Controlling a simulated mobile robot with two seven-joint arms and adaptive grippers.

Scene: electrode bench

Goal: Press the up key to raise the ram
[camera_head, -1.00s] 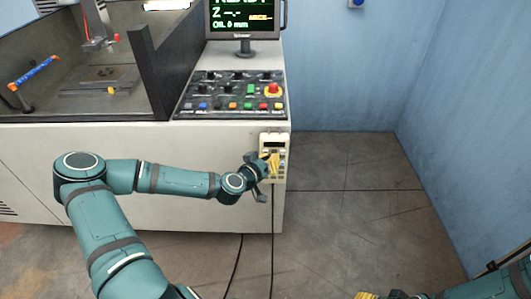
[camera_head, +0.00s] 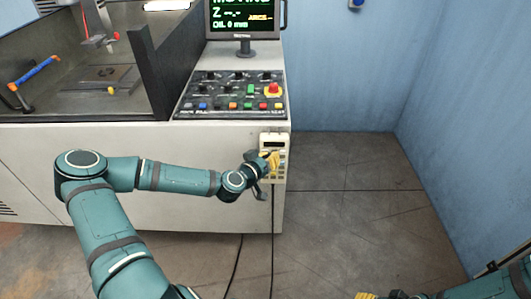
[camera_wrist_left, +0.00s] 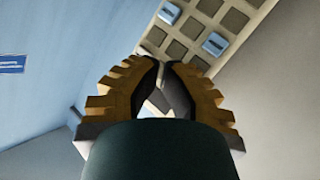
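The pale hand pendant (camera_head: 283,143) hangs on the machine's front right corner, its small dark display at the top. My left gripper (camera_head: 272,161) is at its keypad, fingers shut and empty. In the left wrist view its yellow fingers (camera_wrist_left: 162,64) meet at their dark tips over the keypad edge (camera_wrist_left: 238,36). Two blue keys (camera_wrist_left: 214,43) show clear of the tips; the key under the tips is hidden, and I cannot read the labels. The ram head (camera_head: 97,26) is above the work tank. My right gripper (camera_head: 368,296) is cut off at the bottom edge.
The monitor (camera_head: 243,17) reads "MOVING". A sloped control panel (camera_head: 230,95) with coloured buttons and a red stop knob (camera_head: 273,90) lies above the pendant. Black cables (camera_head: 237,262) run down to the floor. The floor to the right is open as far as the blue wall.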

